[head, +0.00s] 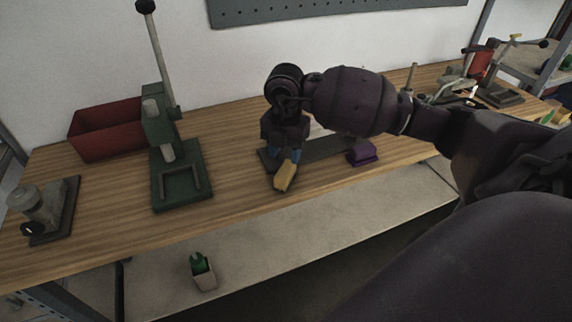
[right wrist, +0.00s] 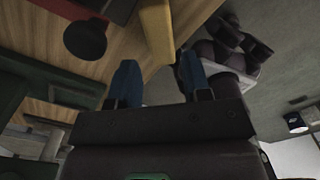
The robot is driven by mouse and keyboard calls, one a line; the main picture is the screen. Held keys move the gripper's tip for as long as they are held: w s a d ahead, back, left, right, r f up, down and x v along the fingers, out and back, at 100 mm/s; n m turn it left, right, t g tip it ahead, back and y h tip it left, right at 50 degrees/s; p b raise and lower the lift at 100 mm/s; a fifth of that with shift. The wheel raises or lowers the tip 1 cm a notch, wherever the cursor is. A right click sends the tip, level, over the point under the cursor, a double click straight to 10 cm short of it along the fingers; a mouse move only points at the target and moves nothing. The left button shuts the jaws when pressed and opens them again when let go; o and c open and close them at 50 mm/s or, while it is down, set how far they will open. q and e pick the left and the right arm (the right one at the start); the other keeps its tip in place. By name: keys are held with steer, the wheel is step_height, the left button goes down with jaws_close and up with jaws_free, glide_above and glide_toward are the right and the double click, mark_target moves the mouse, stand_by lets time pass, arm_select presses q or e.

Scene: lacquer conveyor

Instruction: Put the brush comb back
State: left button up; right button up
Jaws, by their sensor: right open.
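A yellow block-like thing (head: 286,177), possibly the brush comb, is at the front edge of the wooden bench (head: 110,226), just below my right gripper (head: 284,157). In the right wrist view the yellow thing (right wrist: 157,30) is beyond the blue fingertips, which stand apart with nothing between them. My right gripper is open and points down over the bench. A dark flat strip (head: 325,147) lies behind and beside it, partly hidden by the gripper. A purple block (head: 362,152) is at the strip's right end. My left gripper is not in view.
A green lever press (head: 182,184) and a red bin (head: 105,128) stand to the left, with a grey metal device (head: 42,208) at the far left. A small holder with a green thing (head: 203,273) is on the lower shelf. More tools stand at the back right.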

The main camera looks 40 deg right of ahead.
mark_target(285, 169)
step_height(285, 169, up, 4)
steer(key=shift+f, duration=0.15)
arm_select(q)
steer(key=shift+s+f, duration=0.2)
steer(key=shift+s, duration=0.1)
arm_select(e)
steer(key=shift+r, duration=0.35)
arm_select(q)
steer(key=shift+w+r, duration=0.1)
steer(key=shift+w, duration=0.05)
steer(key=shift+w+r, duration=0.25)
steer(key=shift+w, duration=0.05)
